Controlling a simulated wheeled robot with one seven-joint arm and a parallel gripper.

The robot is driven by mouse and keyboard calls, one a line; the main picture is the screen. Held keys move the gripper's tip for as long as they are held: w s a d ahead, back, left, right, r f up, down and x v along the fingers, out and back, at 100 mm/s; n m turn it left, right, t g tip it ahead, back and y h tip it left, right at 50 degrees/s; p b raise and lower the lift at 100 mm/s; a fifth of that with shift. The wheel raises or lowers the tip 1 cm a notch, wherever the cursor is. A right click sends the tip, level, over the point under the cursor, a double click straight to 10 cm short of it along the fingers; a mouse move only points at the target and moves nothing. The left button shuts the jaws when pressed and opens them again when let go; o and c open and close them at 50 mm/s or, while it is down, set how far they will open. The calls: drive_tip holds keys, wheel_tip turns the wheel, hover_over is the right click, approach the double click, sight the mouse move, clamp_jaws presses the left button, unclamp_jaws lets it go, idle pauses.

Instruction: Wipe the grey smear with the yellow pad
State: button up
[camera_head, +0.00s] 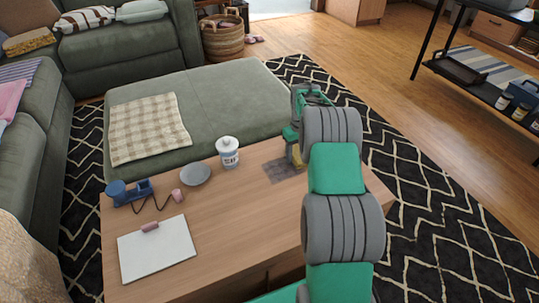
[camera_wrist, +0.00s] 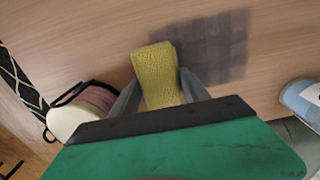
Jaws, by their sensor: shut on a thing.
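The grey smear (camera_head: 283,169) is a dark squarish patch on the wooden table (camera_head: 240,215), left of my gripper in the head view. In the wrist view the smear (camera_wrist: 212,47) lies just beyond and to the right of the yellow pad. My gripper (camera_wrist: 160,85) is shut on the yellow pad (camera_wrist: 156,70), with a grey finger on each side of it. In the head view only a sliver of the pad (camera_head: 297,156) shows beside my gripper (camera_head: 295,140); my arm hides part of the table. I cannot tell whether the pad touches the table.
A white jar with a blue label (camera_head: 228,152) stands left of the smear. A grey disc (camera_head: 195,174), a blue object with a cord (camera_head: 130,192) and a white clipboard (camera_head: 156,249) lie further left. A green ottoman (camera_head: 215,95) borders the table's far side.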

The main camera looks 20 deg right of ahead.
drive_tip(key=shift+d+r, duration=0.1)
drive_tip(key=shift+d, duration=0.3)
drive_tip(key=shift+r+p, duration=2.7)
drive_tip(key=shift+r, duration=1.2)
drive_tip(key=shift+a, duration=0.1)
